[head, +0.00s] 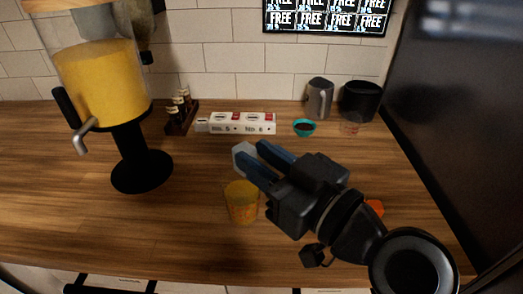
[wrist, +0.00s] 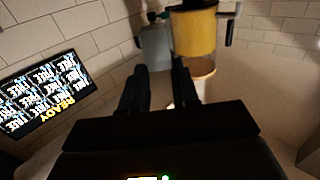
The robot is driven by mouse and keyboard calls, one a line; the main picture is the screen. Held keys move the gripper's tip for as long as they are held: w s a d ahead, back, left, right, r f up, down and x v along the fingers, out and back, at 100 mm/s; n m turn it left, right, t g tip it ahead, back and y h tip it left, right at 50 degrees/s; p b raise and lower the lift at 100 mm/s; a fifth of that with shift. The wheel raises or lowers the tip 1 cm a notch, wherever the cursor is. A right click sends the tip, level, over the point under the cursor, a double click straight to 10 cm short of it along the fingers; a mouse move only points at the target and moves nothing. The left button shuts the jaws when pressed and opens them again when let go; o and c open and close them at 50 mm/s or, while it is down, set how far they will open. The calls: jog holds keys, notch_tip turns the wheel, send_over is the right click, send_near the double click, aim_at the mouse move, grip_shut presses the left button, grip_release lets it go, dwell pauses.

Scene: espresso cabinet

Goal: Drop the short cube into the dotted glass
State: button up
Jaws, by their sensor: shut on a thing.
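My gripper (head: 254,158) is shut on a pale grey-white cube (head: 241,153), held at the ends of its blue fingers. In the wrist view a pale block, seemingly this cube (wrist: 155,48), shows between the dark fingertips. The dotted glass (head: 242,204), yellow-orange with a patterned side, stands upright on the wooden counter. In the head view it is just below the cube and to the left of my gripper's body. The cube is outside the glass. Its exact height above the counter is hard to tell, and the fingers hide part of it.
A yellow juice dispenser (head: 103,85) stands at the left. A bottle rack (head: 181,113), white numbered boxes (head: 240,124), a teal bowl (head: 304,128), a grey jug (head: 319,97) and a black container (head: 360,101) line the back. An orange thing (head: 376,207) is partly hidden by my arm. The front-left counter is clear.

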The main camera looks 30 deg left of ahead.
jog(key=shift+f, duration=0.3)
jog(key=o, duration=1.1)
jog(key=shift+d, duration=0.1)
jog(key=b+v, duration=0.2)
jog(key=v, duration=0.5)
jog(key=shift+s+d, duration=0.1)
jog(key=shift+d, duration=0.25)
